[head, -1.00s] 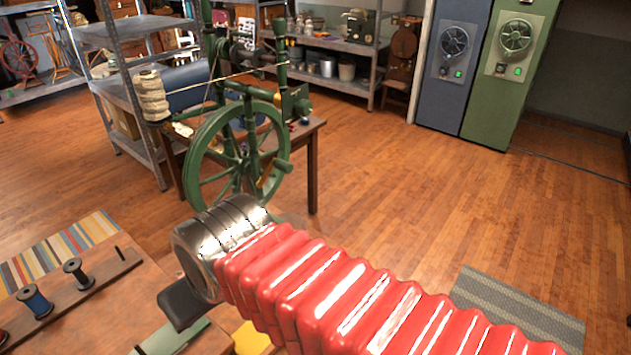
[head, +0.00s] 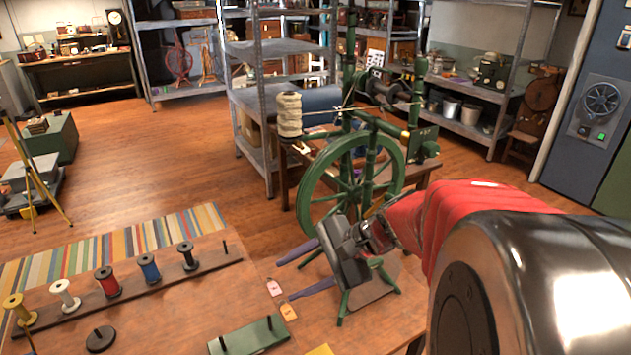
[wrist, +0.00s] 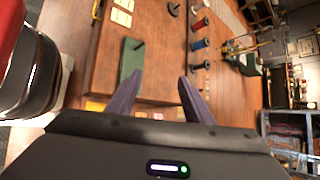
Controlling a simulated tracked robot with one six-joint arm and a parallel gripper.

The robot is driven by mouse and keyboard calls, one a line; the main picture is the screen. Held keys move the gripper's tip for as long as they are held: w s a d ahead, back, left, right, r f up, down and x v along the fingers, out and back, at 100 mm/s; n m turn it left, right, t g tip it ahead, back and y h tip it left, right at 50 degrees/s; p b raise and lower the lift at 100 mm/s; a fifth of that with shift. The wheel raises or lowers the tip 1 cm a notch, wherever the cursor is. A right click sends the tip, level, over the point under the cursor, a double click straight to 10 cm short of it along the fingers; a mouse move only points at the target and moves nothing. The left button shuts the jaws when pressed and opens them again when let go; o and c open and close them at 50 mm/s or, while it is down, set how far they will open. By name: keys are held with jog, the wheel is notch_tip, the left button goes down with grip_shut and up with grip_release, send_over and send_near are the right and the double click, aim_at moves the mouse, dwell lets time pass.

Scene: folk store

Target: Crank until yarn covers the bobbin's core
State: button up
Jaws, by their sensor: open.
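The green spinning wheel (head: 396,170) stands beyond my arm in the head view, its lower part partly hidden by my wrist. A dark bobbin (head: 384,88) sits on its upper frame; how much yarn covers its core is too small to tell. A cream yarn cone (head: 289,116) stands left of the wheel, with a strand running from it to the wheel frame. I cannot make out the crank handle. My gripper (head: 286,281) is open and empty, its purple fingers pointing left in front of the wheel. The wrist view shows its fingers (wrist: 160,77) apart above the bench.
A wooden bench (head: 200,315) lies at lower left, with a rack of spools (head: 150,268), a green plate (head: 250,336) and small tags (head: 288,312). Metal shelves (head: 268,110) stand behind the wheel. Blue cabinets (head: 600,110) are at right. Open floor lies left of the shelves.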

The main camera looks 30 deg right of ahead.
jog(key=w+d+m+t, duration=0.35)
jog(key=d+m, duration=0.25)
jog(key=d, duration=0.4)
jog(key=w+d+m+t, duration=0.2)
jog(key=d+m+t, duration=0.25)
jog(key=d, duration=0.45)
jog(key=s+d+f+m+t+h, duration=0.1)
jog(key=s+d+m+t+h, duration=0.1)
jog(key=d, duration=0.7)
jog(key=s+d+f+m+t+h, duration=0.1)
jog(key=d+f+m+t+h, duration=0.1)
jog(key=d+m+h, duration=0.3)
jog(key=d+m, duration=0.2)
jog(key=d, duration=0.2)
jog(key=shift+s, duration=0.35)
jog(key=shift+w, duration=0.1)
jog(key=shift+w+a, duration=0.1)
jog(key=shift+w, duration=5.15)
jog(key=shift+w, duration=0.15)
jog(key=shift+c, duration=0.6)
